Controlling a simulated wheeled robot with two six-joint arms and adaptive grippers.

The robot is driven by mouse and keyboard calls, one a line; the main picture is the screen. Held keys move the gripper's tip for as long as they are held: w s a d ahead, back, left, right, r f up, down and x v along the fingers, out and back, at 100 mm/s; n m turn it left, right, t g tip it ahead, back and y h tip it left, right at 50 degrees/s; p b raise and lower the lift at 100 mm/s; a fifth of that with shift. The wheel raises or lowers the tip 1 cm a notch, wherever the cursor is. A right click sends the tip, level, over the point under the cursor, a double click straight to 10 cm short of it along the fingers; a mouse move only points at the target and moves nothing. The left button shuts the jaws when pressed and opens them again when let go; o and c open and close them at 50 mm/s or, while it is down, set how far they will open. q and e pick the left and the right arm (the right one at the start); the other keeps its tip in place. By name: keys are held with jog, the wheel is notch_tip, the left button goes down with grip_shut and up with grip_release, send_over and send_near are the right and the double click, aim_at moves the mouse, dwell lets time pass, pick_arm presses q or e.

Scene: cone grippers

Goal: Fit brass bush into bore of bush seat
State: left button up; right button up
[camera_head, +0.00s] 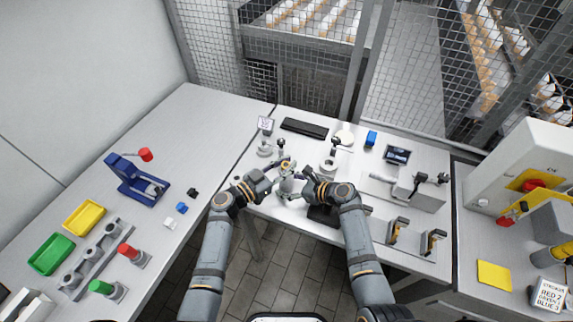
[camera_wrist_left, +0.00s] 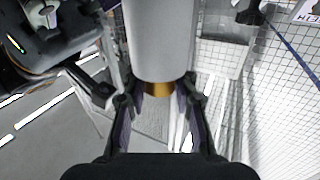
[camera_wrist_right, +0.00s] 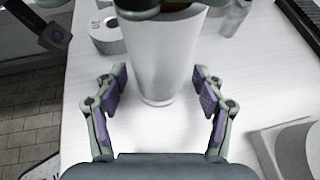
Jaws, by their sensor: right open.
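The brass bush (camera_head: 285,163) shows near the top of a pale grey cylinder (camera_head: 287,184), which looks like the bush seat. In the left wrist view, a brass band (camera_wrist_left: 158,88) shows just past the end of the cylinder (camera_wrist_left: 158,40), between my left gripper's fingertips (camera_wrist_left: 159,95). The left gripper appears shut on the bush. How deep the bush sits in the bore is hidden. In the right wrist view, the cylinder (camera_wrist_right: 160,60) stands between the open fingers of my right gripper (camera_wrist_right: 162,85), with a gap at the left finger.
A black keyboard (camera_head: 304,128), blue block (camera_head: 371,138) and grey machine (camera_head: 408,188) are on the bench. A blue press (camera_head: 136,182), yellow bin (camera_head: 85,217) and green bin (camera_head: 51,254) stand left.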

pick_arm(q)
jog(key=o, duration=0.5)
jog(key=shift+r, duration=0.1)
